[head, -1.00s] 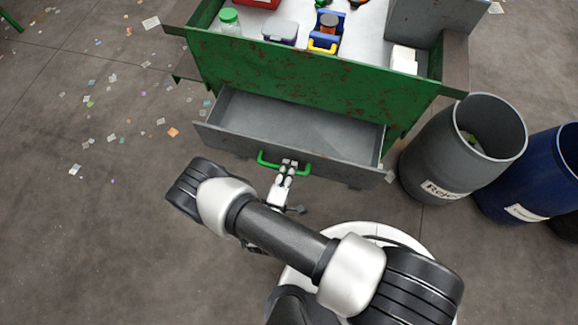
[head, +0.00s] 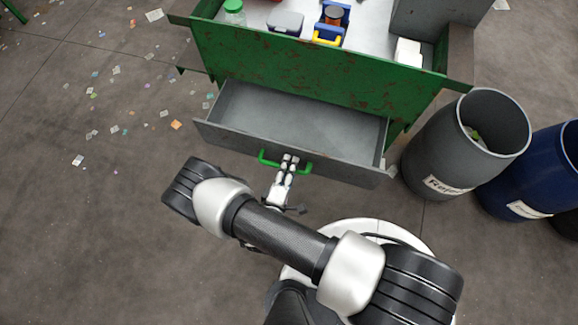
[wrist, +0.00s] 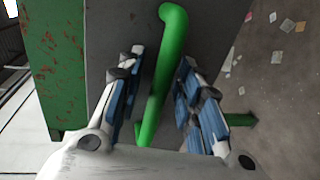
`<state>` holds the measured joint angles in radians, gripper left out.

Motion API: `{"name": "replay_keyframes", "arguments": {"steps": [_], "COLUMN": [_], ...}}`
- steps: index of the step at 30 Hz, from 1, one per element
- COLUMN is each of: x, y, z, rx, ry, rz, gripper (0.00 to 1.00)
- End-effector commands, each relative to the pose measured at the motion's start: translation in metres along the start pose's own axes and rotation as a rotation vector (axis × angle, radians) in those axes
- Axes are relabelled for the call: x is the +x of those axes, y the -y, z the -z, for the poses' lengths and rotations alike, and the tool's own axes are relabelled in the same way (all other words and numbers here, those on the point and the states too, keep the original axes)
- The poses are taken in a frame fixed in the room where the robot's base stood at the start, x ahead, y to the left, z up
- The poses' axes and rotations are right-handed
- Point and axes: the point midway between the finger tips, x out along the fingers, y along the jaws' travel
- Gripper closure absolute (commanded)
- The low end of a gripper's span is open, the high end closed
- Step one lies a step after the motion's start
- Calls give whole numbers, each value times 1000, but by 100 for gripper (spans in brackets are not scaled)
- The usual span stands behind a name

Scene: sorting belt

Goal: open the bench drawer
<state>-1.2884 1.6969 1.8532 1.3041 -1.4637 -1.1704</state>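The bench drawer (head: 222,137) is a grey tray pulled well out from under the green, rust-marked bench (head: 320,75); its inside looks empty. A green bar handle (head: 304,168) is on its front. In the wrist view the handle (wrist: 172,60) runs between the two fingers of my gripper (wrist: 160,65). The fingers are apart, with visible gaps on both sides of the bar, so my gripper is open around it. In the head view my gripper (head: 289,160) is at the middle of the handle.
On the bench top are a green-capped bottle (head: 234,13), a lidded box (head: 285,23) and a white block (head: 407,51). A grey bin (head: 440,150) stands close right of the drawer, a blue bin (head: 520,180) beyond it. Paper scraps litter the floor at left.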

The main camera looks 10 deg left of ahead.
Motion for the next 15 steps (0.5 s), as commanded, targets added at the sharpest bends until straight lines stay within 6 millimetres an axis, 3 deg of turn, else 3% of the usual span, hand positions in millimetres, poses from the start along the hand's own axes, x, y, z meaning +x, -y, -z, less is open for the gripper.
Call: {"name": "replay_keyframes", "arguments": {"steps": [10, 15], "x": [-3, -23], "y": [0, 0], "z": [1, 2], "rx": [-1, -2], "ry": [-2, -7], "rz": [1, 1], "gripper": [65, 65]}}
